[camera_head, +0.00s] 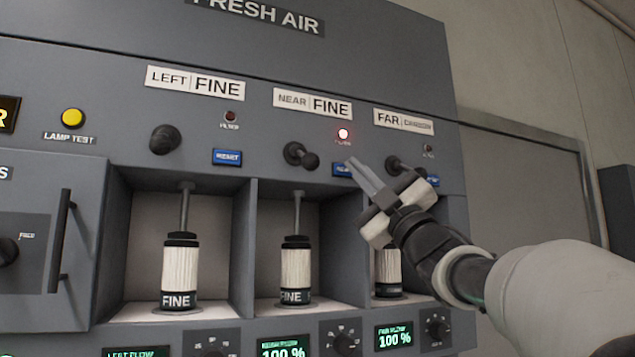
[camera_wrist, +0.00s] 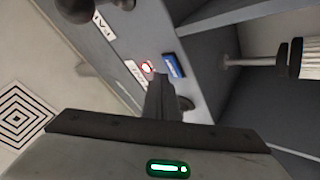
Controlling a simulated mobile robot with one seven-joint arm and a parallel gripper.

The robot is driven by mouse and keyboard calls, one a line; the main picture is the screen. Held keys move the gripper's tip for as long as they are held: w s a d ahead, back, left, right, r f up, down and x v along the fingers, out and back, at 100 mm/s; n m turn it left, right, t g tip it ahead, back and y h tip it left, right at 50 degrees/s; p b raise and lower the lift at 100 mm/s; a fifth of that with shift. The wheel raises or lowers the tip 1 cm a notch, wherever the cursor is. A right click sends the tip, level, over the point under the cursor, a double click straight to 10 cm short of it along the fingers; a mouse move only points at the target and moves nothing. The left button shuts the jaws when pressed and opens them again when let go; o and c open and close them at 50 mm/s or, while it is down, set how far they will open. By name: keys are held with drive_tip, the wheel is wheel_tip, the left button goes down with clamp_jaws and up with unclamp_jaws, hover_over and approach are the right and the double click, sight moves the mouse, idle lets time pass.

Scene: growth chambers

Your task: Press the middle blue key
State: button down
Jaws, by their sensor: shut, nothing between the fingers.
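The middle blue key (camera_head: 340,169) is on the grey panel below the lit red lamp (camera_head: 343,133), under the NEAR FINE label. My gripper (camera_head: 350,164) is shut and empty, its fingertips pointing at the panel and covering the right part of this key in the head view. In the wrist view the blue key (camera_wrist: 174,66) shows just beyond and right of the fingertips (camera_wrist: 158,78), beside the lit red lamp (camera_wrist: 147,67). I cannot tell whether the tips touch the panel.
A left blue RESET key (camera_head: 227,157) and a right blue key (camera_head: 432,181) flank it. Dark knobs stick out near the keys, one (camera_head: 301,155) left of my gripper. Below are open bays with white FINE cartridges (camera_head: 295,270). A yellow lamp-test button (camera_head: 73,118) is far left.

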idle(0.3)
drive_tip(key=shift+w+a, duration=0.15)
drive_tip(key=shift+w, duration=0.25)
drive_tip(key=shift+w+a, duration=0.1)
drive_tip(key=shift+w, duration=0.25)
idle(0.5)
drive_tip(key=shift+b, duration=0.3)
drive_tip(key=shift+s+d+b, duration=0.25)
drive_tip(key=shift+s+b, duration=0.25)
drive_tip(key=shift+s, duration=0.2)
drive_tip(key=shift+s, duration=0.1)
drive_tip(key=s, duration=0.1)
drive_tip(key=s+d+b, duration=0.1)
drive_tip(key=s, duration=0.1)
drive_tip(key=s+b, duration=0.1)
drive_tip(key=shift+s+d, duration=0.25)
drive_tip(key=shift+s, duration=0.05)
